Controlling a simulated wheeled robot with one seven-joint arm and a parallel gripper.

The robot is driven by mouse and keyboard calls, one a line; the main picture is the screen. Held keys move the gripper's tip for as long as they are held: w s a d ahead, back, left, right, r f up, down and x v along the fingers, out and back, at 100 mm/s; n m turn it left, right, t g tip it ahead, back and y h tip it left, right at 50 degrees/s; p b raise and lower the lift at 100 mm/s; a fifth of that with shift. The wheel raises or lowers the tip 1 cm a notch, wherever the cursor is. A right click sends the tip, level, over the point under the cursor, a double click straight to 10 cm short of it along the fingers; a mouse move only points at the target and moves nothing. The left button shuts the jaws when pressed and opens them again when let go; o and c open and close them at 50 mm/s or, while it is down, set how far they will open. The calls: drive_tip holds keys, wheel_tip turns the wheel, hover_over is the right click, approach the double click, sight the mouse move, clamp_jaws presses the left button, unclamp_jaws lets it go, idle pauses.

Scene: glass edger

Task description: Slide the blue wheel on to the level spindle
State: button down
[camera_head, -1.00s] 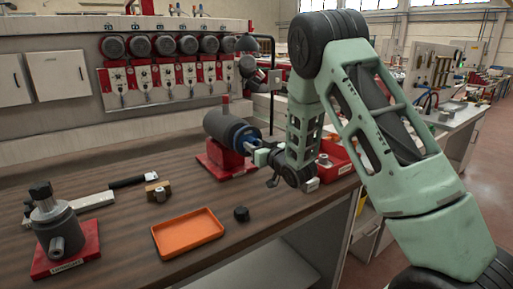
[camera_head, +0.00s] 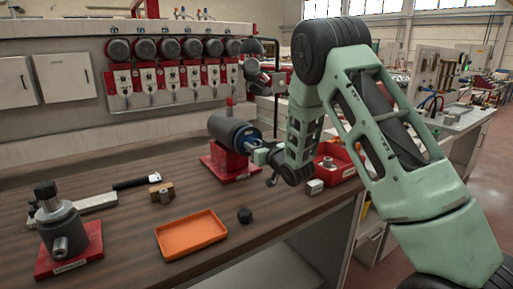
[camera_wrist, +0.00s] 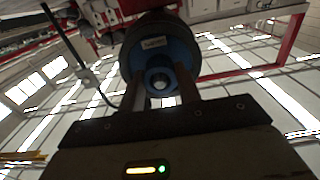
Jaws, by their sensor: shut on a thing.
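The level spindle unit (camera_head: 224,128) is a dark grey cylinder lying on a red base (camera_head: 226,167) at the back of the bench. The blue wheel (camera_head: 243,137) sits at its right end, in line with it, with no clear gap visible. In the wrist view the blue wheel (camera_wrist: 181,52) faces me in front of a dark round body, with a bright round tip in its hub. My gripper (camera_head: 259,151) is shut on the blue wheel's hub; its fingers (camera_wrist: 162,92) lie on either side of it. How far the spindle reaches through is hard to tell.
A second grey unit (camera_head: 59,228) stands upright on a red base at the left. A red bin (camera_head: 337,163) is right of my gripper.

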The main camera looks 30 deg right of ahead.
drive_tip(key=shift+w, duration=0.65)
drive_tip(key=c, duration=0.9)
unclamp_jaws()
drive_tip(key=shift+r, duration=0.1)
drive_tip(key=shift+s+b, duration=0.3)
drive_tip(key=shift+s, duration=0.2)
drive_tip(key=s+b, duration=0.4)
drive_tip(key=s, duration=1.2)
drive_tip(key=shift+s+d, duration=0.2)
drive_tip(key=shift+d, duration=0.1)
